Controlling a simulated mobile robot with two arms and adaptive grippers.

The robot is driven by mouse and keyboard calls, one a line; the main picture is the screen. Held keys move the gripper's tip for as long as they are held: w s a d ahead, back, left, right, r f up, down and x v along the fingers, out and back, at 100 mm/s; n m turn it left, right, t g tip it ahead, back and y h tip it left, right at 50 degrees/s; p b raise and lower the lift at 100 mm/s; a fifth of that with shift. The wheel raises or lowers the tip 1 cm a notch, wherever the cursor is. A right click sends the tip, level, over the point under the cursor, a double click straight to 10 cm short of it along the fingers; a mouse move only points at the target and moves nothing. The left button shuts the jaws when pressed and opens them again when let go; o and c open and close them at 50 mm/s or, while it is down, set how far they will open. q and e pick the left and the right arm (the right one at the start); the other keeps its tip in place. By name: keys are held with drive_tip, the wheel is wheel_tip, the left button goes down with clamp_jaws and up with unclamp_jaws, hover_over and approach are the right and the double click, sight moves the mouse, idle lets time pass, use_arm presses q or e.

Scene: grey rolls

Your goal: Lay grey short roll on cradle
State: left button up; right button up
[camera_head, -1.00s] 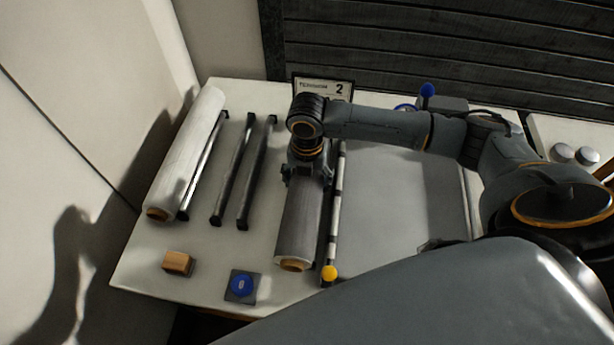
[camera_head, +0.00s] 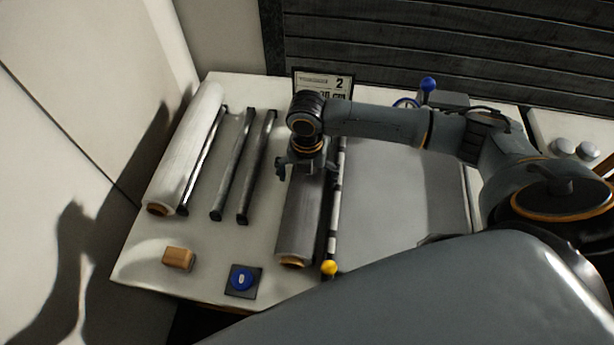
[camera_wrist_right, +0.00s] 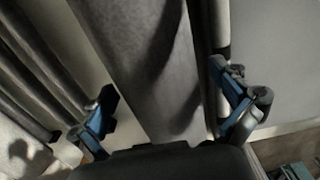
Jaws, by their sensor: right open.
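The grey roll (camera_head: 298,225) lies lengthwise on the table, its brown core end toward the front. My right gripper (camera_head: 306,168) is over the far part of this roll, fingers apart. In the right wrist view the grey roll (camera_wrist_right: 150,65) runs between the two open blue-padded fingers, with a visible gap on the left side. Dark parallel rails (camera_head: 232,165), which look like a cradle, stand left of the roll with nothing on them. I cannot tell whether anything supports the grey roll from below. My left gripper is not in view.
A long white roll (camera_head: 186,150) lies at the left. A black-and-white striped bar with a yellow ball (camera_head: 329,268) runs close along the grey roll's right side. A wooden block (camera_head: 179,258) and a blue button (camera_head: 242,279) sit at the front. A grey panel (camera_head: 395,195) lies to the right.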

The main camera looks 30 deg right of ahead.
wheel_tip(320, 180, up, 12)
drive_tip(key=shift+f, duration=0.1)
idle(0.8)
